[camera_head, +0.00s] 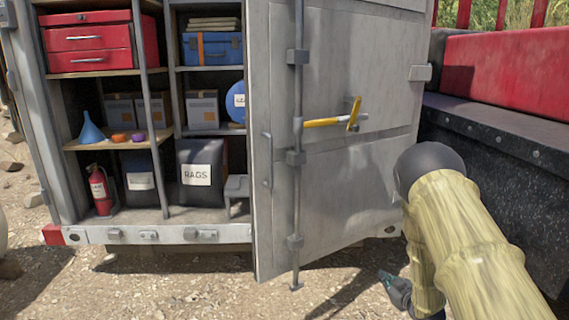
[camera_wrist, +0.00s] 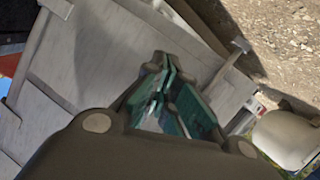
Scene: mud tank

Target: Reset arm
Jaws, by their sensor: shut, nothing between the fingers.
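My gripper (camera_head: 398,291) shows low in the head view, at the end of my arm in its tan sleeve, in front of the grey metal door and above the dirt ground. In the wrist view my gripper (camera_wrist: 165,85) has its green-padded fingers brought together at the tips, with nothing held between them. The grey door (camera_head: 345,130) stands open at the right of the cabinet, with a yellow-handled latch (camera_head: 335,121) on it. The door panel (camera_wrist: 90,60) also fills much of the wrist view, behind the fingers.
A dark ledge with a red block (camera_head: 510,70) stands close at the right. Bare dirt (camera_head: 170,285) lies in front.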

